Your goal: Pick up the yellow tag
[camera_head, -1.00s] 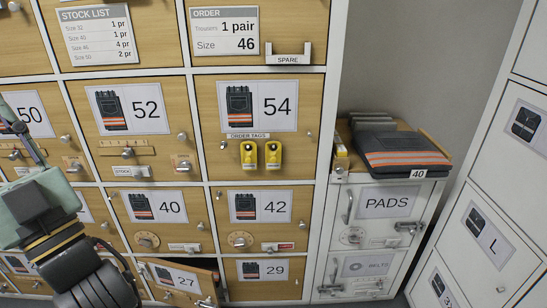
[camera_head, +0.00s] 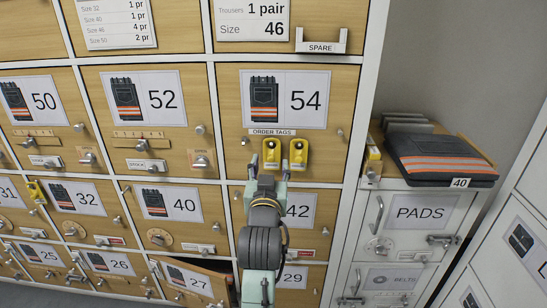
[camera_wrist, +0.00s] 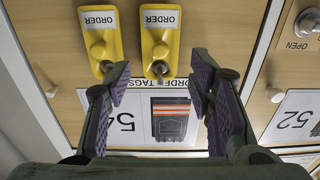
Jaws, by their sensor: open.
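Two yellow tags hang side by side on pegs below the "ORDER TAGS" strip on the door marked 54: a left tag (camera_head: 271,153) and a right tag (camera_head: 298,153). Both also show upside down in the wrist view, one at left (camera_wrist: 101,38) and one at right (camera_wrist: 159,35), each with a white "ORDER" label. My gripper (camera_head: 266,177) is just below the tags in the head view. Contact with the tags is not visible.
Wooden locker doors with knobs and latches surround the tags. The door marked 27 (camera_head: 196,280) stands ajar below. A SPARE holder (camera_head: 321,46) sits above. Folded trousers (camera_head: 440,158) lie on the white PADS cabinet at right. Another yellow item (camera_head: 37,192) hangs near door 32.

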